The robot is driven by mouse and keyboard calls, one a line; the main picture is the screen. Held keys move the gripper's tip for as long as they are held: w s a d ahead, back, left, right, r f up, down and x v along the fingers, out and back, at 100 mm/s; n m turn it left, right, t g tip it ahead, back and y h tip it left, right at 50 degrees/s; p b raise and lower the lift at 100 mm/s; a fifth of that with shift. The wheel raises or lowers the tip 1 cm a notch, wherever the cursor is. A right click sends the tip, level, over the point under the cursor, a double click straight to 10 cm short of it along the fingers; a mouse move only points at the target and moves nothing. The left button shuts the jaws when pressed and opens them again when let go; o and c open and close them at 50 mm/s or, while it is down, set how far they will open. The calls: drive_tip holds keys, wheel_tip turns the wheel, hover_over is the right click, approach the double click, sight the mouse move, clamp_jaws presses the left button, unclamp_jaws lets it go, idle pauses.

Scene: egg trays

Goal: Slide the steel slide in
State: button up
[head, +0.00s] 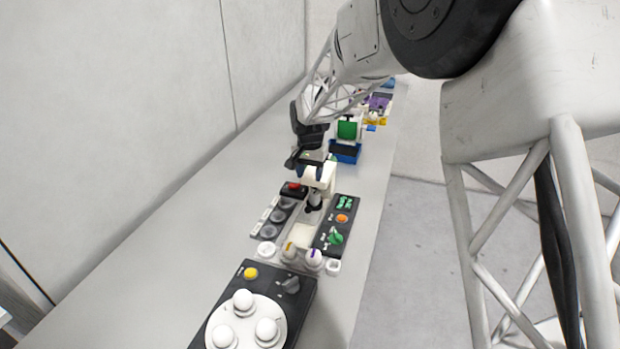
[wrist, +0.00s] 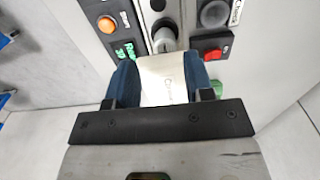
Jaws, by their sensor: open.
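My gripper (head: 309,167) is open at the far end of the middle unit, between two dark control panels. In the wrist view my gripper (wrist: 160,82) has its blue fingertips on either side of a cream block (wrist: 163,68). I cannot tell whether they touch it. The cream block (head: 321,176) also shows in the head view. A grey cylindrical piece (wrist: 163,38) lies just beyond the block, in the middle unit. It shows in the head view as a dark-and-grey part (head: 314,200). I cannot tell for certain which part is the steel slide.
A panel with an orange button (head: 342,218) and green knob stands on the right. A panel with a red switch (head: 294,187) and grey dials stands on the left. A white turntable (head: 245,325) is nearest. A blue box (head: 346,151) lies beyond. The bench's left side is clear.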

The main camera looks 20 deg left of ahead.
sight(308, 207)
idle(0.3)
drive_tip(key=shift+s+f+t, duration=1.2)
drive_tip(key=shift+s+f, duration=0.6)
drive_tip(key=shift+s, duration=0.05)
drive_tip(key=shift+f, duration=0.15)
drive_tip(key=shift+x, duration=4.45)
drive_tip(key=shift+f, duration=0.4)
drive_tip(key=c, duration=0.7)
drive_tip(key=shift+w, duration=0.1)
drive_tip(key=shift+c, duration=0.2)
